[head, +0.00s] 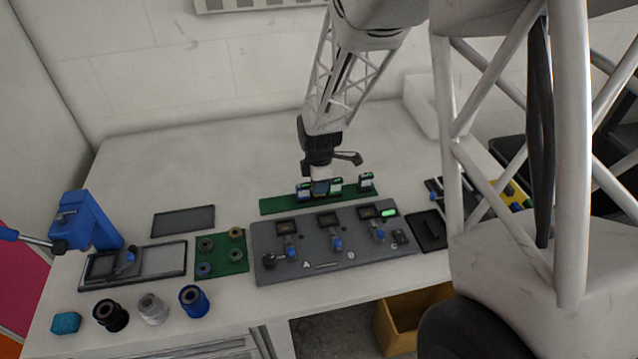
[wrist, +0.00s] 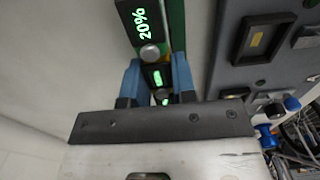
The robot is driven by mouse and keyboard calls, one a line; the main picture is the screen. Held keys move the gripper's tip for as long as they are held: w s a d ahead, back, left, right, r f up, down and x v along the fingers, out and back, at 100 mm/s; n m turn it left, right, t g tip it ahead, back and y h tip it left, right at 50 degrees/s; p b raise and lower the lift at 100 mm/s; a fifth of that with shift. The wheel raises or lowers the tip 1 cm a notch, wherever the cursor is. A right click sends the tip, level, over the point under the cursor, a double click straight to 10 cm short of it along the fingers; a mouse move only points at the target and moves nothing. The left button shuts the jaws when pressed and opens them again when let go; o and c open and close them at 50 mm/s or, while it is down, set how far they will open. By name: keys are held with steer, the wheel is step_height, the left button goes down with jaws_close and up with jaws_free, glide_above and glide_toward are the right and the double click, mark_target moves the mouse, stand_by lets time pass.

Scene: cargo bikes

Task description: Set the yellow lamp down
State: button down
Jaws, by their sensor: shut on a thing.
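No yellow lamp can be made out in either view. My gripper (head: 320,186) points down at the green strip (head: 275,206) at the back of the table in the head view. In the wrist view its blue fingers (wrist: 158,85) are shut on a small dark block (wrist: 155,73) with a green lit display. I cannot tell whether that block touches the strip. Another small unit (head: 366,181) stands toward the strip's right end in the head view.
A grey panel (head: 325,262) with switches and a green light lies in front of the strip. A green mat (head: 222,262) with several rings and a blue press (head: 85,222) are to the left. A yellow bin (head: 395,325) is below the table. The back left tabletop is clear.

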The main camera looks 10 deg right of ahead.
steer(key=shift+f, duration=0.1)
steer(key=c, duration=0.9)
jaws_free()
steer(key=shift+r, duration=6.15)
